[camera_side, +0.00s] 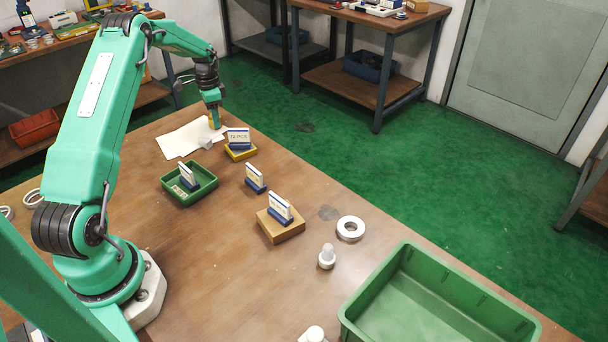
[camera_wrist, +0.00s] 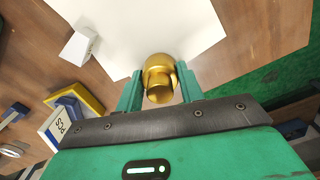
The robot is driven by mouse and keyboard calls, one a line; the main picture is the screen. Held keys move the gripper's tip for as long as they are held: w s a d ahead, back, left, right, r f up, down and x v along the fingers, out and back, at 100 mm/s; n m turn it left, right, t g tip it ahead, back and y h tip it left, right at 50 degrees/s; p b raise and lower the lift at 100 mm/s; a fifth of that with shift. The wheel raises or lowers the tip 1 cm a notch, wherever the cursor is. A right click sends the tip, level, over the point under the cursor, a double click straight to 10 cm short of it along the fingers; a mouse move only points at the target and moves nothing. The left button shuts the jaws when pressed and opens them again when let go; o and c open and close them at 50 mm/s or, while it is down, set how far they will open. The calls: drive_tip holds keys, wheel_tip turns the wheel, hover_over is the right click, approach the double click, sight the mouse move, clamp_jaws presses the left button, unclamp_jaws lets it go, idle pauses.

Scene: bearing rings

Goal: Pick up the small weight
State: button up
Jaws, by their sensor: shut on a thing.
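The small weight (camera_wrist: 159,78) is a brass-gold knobbed piece, seen between the two green fingers of my gripper (camera_wrist: 160,88) in the wrist view. The fingers are shut on it, one on each side. In the side view my gripper (camera_side: 213,108) points down at the far end of the table. The weight (camera_side: 214,122) shows there as a small gold patch under the fingers, at the right end of a white sheet (camera_side: 178,145). I cannot tell whether it touches the sheet.
A grey-white block (camera_side: 205,143) lies on the sheet beside the weight. A yellow tray with a sign card (camera_side: 238,140) stands close to the right. A small green tray (camera_side: 205,182), a wooden block (camera_side: 290,232), a metal ring (camera_side: 351,229) and a large green bin (camera_side: 360,315) are nearer.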

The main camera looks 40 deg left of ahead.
drive_tip(key=shift+r, duration=0.5)
drive_tip(key=r, duration=0.3)
drive_tip(key=shift+w+d+r, duration=0.1)
drive_tip(key=shift+d, duration=0.25)
drive_tip(key=w+d+r, duration=0.1)
drive_tip(key=d+r, duration=0.5)
drive_tip(key=d, duration=0.5)
drive_tip(key=shift+r, duration=0.2)
drive_tip(key=shift+w, duration=0.15)
